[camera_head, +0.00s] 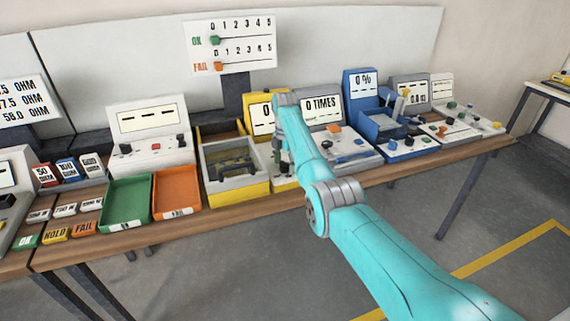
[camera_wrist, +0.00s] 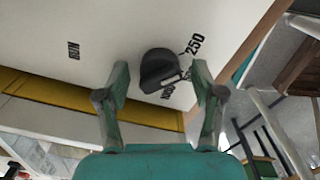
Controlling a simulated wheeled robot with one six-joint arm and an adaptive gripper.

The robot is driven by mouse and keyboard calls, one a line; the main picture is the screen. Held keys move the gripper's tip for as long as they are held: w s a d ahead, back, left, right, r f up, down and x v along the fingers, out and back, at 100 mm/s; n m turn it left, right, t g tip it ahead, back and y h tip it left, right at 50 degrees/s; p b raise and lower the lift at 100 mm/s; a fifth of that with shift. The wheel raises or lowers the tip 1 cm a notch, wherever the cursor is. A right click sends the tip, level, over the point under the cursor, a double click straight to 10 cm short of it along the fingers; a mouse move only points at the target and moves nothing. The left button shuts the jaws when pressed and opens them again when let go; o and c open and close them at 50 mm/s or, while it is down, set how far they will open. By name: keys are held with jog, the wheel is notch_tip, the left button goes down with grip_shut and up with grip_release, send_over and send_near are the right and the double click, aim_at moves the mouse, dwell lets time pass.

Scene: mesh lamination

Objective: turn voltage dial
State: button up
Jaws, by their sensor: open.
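The voltage dial, a dark round knob (camera_wrist: 160,70), sits on a pale panel (camera_wrist: 100,35) in the wrist view. The panel bears the print "250", "MIN" and another label partly hidden beside the knob. My gripper (camera_wrist: 161,75) is open, with one finger on each side of the knob. I cannot tell whether either finger touches it. In the head view my arm reaches over the bench to the yellow-framed device (camera_head: 262,112) with a display. My arm hides the gripper and the dial there.
A yellow and white fixture (camera_head: 236,190) stands left of my arm, with green (camera_head: 125,203) and orange (camera_head: 177,192) trays beyond it. A white device (camera_head: 340,145) reading "0 TIMES" and a blue device (camera_head: 362,88) stand to the right. The floor in front is clear.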

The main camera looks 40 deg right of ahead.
jog(key=c, duration=1.1)
jog(key=shift+m, duration=0.3)
jog(key=m, duration=1.9)
jog(key=shift+m, duration=0.3)
